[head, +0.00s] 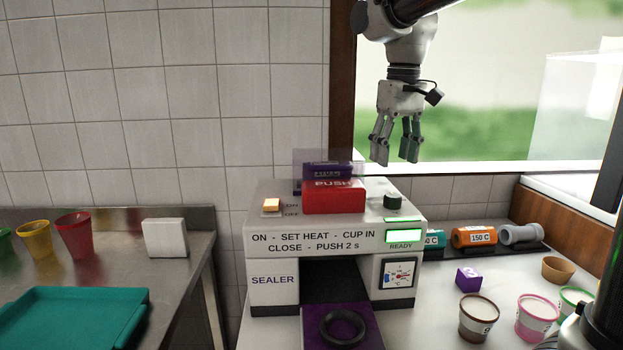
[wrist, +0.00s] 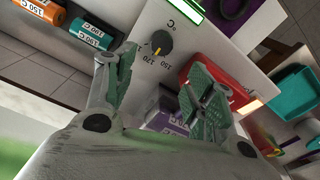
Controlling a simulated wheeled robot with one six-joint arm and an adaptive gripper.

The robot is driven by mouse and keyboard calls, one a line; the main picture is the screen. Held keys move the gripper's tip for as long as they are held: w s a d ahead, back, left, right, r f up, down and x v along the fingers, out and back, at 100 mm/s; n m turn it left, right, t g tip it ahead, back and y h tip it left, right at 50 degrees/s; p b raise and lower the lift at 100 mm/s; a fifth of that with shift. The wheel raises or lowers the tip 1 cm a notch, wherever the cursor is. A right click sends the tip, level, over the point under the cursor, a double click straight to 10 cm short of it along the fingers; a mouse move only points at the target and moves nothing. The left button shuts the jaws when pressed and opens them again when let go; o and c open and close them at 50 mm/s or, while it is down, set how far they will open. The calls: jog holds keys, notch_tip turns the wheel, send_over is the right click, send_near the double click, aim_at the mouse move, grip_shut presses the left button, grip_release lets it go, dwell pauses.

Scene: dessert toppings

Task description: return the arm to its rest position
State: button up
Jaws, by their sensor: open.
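My gripper (head: 394,148) hangs in the air above and slightly right of the sealer, fingers pointing down. It is open and empty. In the wrist view my gripper's two fingers (wrist: 160,85) stand apart, with the sealer's heat knob (wrist: 158,42) and red PUSH block (wrist: 205,78) beyond them. The sealer (head: 334,240) stands on the counter with a lit green READY display (head: 403,236) and a lit orange switch (head: 271,205). Its purple drawer (head: 343,340) is out at the front, with a dark ring (head: 343,328) on it.
Orange (head: 473,236) and grey (head: 521,234) cylinders lie on a dark rack at right. A purple block (head: 468,278) and several cups, including a pink one (head: 539,318), stand on the right counter. A teal tray (head: 72,320) and coloured cups are at left. Air around my gripper is clear.

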jog(key=s+d+f+m+t, duration=0.1)
jog(key=s+d+f, duration=0.4)
jog(key=s, duration=0.5)
jog(key=s+d+f+m+t, duration=0.2)
jog(key=s+d+f, duration=0.3)
jog(key=s+d, duration=0.5)
jog(key=shift+s+t, duration=0.3)
jog(key=shift+t, duration=0.1)
